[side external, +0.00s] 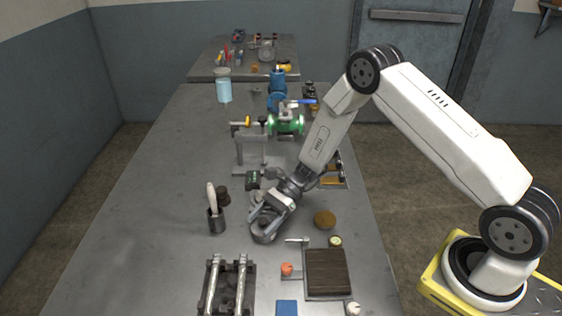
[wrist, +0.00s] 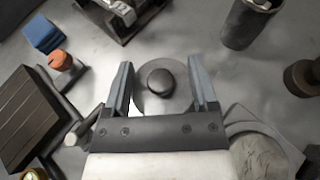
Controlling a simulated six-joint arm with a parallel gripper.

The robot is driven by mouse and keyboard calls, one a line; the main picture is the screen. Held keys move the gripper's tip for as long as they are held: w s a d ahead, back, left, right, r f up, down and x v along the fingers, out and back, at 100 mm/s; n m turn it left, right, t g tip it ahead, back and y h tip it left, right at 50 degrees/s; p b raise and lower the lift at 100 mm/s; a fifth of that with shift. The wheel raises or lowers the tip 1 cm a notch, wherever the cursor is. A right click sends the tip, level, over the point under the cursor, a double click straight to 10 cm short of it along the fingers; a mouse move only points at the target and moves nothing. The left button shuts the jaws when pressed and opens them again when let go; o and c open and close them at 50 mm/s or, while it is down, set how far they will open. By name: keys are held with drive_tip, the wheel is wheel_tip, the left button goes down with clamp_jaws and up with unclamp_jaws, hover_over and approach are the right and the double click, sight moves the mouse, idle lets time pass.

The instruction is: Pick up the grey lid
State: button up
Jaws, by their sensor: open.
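The grey lid (wrist: 143,98), a round disc with a dark round knob on top, lies on the table in the wrist view. My gripper (wrist: 161,72) is open above it, with one finger on each side of the knob and a gap on both sides. The fingers are apart from the knob, and part of the disc is hidden by the gripper body. In the side view my gripper (side external: 264,224) is low over the table, and I cannot clearly tell the lid from it there.
A grey round container (wrist: 260,152) stands close at lower right in the wrist view. A dark cup (side external: 217,224) holds a white-handled tool. A dark wooden board (side external: 326,274), an orange-topped piece (side external: 287,269) and a blue block (side external: 287,308) lie nearby. The table's left side is clear.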

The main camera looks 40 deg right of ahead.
drive_tip(key=shift+c, duration=0.2)
clamp_jaws()
drive_tip(key=shift+r, duration=0.25)
drive_tip(key=shift+r, duration=0.9)
drive_tip(key=s+d+r, duration=0.2)
drive_tip(key=s+r, duration=0.8)
drive_tip(key=s, duration=0.3)
drive_tip(key=shift+s+d+r, duration=0.35)
